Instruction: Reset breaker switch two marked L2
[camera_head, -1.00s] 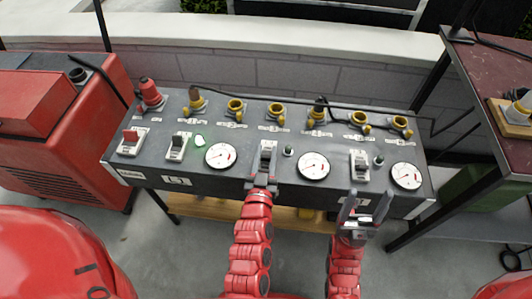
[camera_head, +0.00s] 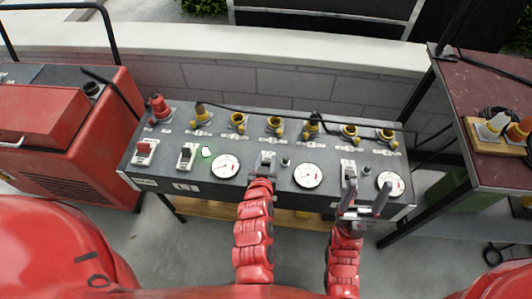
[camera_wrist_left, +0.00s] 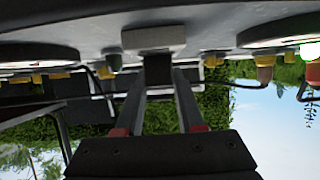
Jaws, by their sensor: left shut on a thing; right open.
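The grey breaker panel (camera_head: 250,197) carries a row of switches, lamps and gauges. The middle switch (camera_head: 267,158) has a pale plate, with a dark unlit lamp (camera_head: 285,161) to its right. My left gripper (camera_head: 263,177) is at this switch, and its arm hides the label below. In the left wrist view my left gripper's fingers (camera_wrist_left: 160,84) are shut on the dark lever (camera_wrist_left: 157,66), under its pale plate (camera_wrist_left: 153,38). My right gripper (camera_head: 366,200) is open and empty in front of the right switch (camera_head: 348,168).
The left switch (camera_head: 187,156), above the L1 label, has a lit green lamp (camera_head: 206,152) beside it. A red-handled switch (camera_head: 145,150) is further left. Gauges (camera_head: 225,166) sit between the switches. Plug sockets (camera_head: 275,124) line the back. A red machine (camera_head: 60,135) and a side table (camera_head: 500,165) flank the panel.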

